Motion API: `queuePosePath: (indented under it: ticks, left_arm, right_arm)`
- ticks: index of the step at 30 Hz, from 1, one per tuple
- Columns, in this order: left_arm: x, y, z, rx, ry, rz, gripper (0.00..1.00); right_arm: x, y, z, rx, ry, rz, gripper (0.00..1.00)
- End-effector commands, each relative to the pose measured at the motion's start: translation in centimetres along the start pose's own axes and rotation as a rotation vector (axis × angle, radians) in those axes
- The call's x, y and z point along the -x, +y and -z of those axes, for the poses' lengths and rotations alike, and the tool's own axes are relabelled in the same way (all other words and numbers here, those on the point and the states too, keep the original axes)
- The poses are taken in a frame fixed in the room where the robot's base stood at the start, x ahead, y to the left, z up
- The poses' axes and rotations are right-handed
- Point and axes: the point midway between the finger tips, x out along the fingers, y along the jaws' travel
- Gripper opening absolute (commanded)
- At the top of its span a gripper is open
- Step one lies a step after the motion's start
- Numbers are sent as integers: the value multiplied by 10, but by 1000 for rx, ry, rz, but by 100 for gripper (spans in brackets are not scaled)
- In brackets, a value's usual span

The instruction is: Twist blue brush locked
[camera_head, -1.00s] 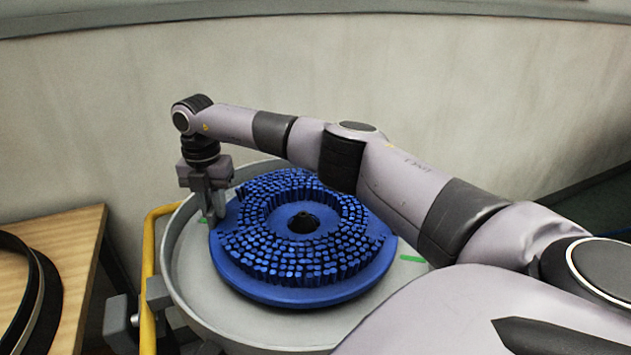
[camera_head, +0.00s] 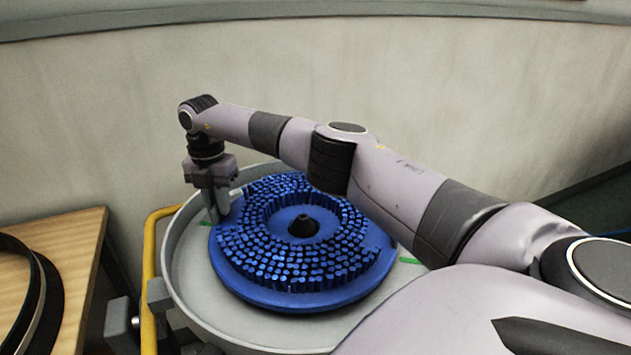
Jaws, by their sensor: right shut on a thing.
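The blue brush (camera_head: 295,296) is a round disc with blocks of short bristles facing up and a dark hub in its centre. It lies flat inside a round, light grey tank (camera_head: 190,300). My right gripper (camera_head: 217,214) reaches over the brush from the right and points down at the brush's far left edge. It is shut on the brush there, at a gap in the bristles; the exact contact is small and partly hidden. My forearm covers part of the brush's far right side. My left gripper is not in view.
A yellow rail (camera_head: 149,270) with grey blocks (camera_head: 120,318) runs along the tank's left side. A wooden table (camera_head: 75,240) with a black ring (camera_head: 45,300) stands at the left. A green mark (camera_head: 408,260) shows on the tank floor. A pale curved wall (camera_head: 90,110) stands behind.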

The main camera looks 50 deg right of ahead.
Motion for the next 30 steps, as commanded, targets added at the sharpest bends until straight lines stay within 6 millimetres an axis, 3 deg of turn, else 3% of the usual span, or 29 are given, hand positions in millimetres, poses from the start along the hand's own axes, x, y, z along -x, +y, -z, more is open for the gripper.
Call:
queuePosePath:
  ticks: [5,6,9,20,22,30]
  left_arm:
    - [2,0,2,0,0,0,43]
    - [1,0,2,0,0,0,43]
    - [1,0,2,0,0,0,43]
    - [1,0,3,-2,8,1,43]
    - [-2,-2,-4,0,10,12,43]
    - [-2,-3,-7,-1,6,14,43]
  right_arm:
    - [-1,-1,-7,-38,1,2,0]
    - [-1,0,-8,-42,1,2,22]
    - [-1,-1,-7,-41,1,2,49]
    - [-2,0,-8,-42,1,-2,49]
    - [-2,0,-8,-42,1,-1,49]
    - [50,0,-8,-41,-2,-3,49]
